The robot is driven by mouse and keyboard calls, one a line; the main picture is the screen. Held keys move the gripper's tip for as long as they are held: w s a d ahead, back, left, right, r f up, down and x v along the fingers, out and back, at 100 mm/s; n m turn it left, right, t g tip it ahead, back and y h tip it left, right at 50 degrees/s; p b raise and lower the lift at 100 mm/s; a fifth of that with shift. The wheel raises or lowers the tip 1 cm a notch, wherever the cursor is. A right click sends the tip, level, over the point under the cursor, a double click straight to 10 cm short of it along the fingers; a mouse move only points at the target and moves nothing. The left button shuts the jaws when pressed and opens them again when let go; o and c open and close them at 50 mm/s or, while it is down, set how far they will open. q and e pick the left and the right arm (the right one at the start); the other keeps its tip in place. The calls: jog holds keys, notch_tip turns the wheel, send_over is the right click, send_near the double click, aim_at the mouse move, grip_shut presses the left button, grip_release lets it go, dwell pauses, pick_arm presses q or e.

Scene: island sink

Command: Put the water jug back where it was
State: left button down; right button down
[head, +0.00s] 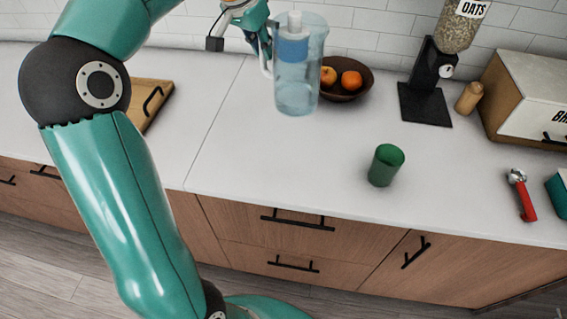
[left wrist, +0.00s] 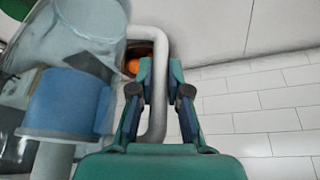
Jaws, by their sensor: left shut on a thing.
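The water jug (head: 298,88) is clear with a blue-and-white filter part inside. It is upright at the back of the counter, left of the fruit bowl. I cannot tell whether its base touches the counter. My left gripper (head: 264,42) is shut on the jug's handle, on the jug's left side. In the left wrist view the gripper (left wrist: 160,82) has its fingers around the pale handle (left wrist: 155,118), with the jug body (left wrist: 70,100) to the left. My right gripper is not in view.
A brown bowl (head: 355,91) with oranges stands just right of the jug. A green cup (head: 386,165) stands nearer the front. An oats dispenser (head: 430,85), wooden pepper mill (head: 469,98), bread box (head: 530,95) and red-handled tool (head: 523,200) are further right. A cutting board (head: 147,98) lies left.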

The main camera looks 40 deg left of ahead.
pick_arm(q)
notch_tip(320, 180, down, 17)
jog(key=s+a+b, duration=0.1)
jog(key=s+b, duration=0.1)
jog(key=b, duration=0.2)
jog(key=shift+s+n+b, duration=0.3)
jog(key=shift+s+b, duration=0.1)
jog(key=shift+a+f, duration=0.1)
jog(key=shift+f, duration=0.1)
jog(key=c, duration=1.1)
grip_release()
jog(key=shift+c, duration=0.2)
jog(key=v, duration=1.2)
